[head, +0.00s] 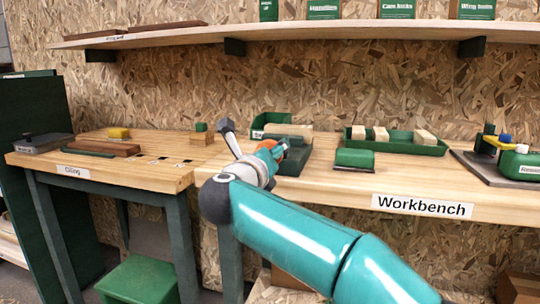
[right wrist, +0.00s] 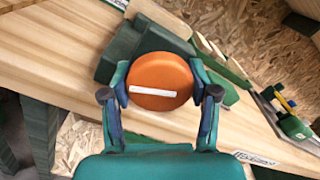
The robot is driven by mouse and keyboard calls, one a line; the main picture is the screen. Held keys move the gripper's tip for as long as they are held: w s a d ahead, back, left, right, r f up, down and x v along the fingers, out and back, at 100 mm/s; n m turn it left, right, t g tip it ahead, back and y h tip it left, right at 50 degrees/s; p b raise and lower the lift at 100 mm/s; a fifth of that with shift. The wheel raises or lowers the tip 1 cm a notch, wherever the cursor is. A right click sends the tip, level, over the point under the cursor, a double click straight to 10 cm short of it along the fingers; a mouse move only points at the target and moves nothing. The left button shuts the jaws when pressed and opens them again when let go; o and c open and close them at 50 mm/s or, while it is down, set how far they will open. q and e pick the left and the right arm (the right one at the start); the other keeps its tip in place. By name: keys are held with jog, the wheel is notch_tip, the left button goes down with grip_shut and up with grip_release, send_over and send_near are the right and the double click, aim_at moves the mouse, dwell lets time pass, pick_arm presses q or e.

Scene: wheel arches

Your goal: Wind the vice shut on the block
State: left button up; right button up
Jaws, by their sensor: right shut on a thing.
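The dark green vice (head: 296,158) stands near the left end of the workbench, mostly behind my right arm in the head view. It also shows in the right wrist view (right wrist: 118,55). Its round orange knob (right wrist: 160,82) has a white stripe lying nearly level in that view; the knob shows in part in the head view (head: 268,145). My right gripper (right wrist: 161,86) is shut on the knob, one finger on each side. A pale wooden block (right wrist: 163,17) is at the vice, beyond the knob; whether the jaws touch it I cannot tell. My left gripper is out of view.
A green tray (head: 437,150) with several pale blocks stands right of the vice, a small green box (head: 354,158) in front of it. A grey board with coloured parts (head: 492,168) is at the far right. The Oiling table (head: 150,177) is left. A shelf (head: 300,31) runs above.

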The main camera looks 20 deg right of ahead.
jog(key=shift+f, duration=0.4)
jog(key=o, duration=1.1)
jog(key=shift+o, duration=0.4)
jog(key=shift+r, duration=0.15)
jog(key=shift+r, duration=0.1)
jog(key=shift+a, duration=0.1)
jog(key=v, duration=1.1)
jog(key=shift+s+a, duration=0.2)
jog(key=shift+s, duration=0.15)
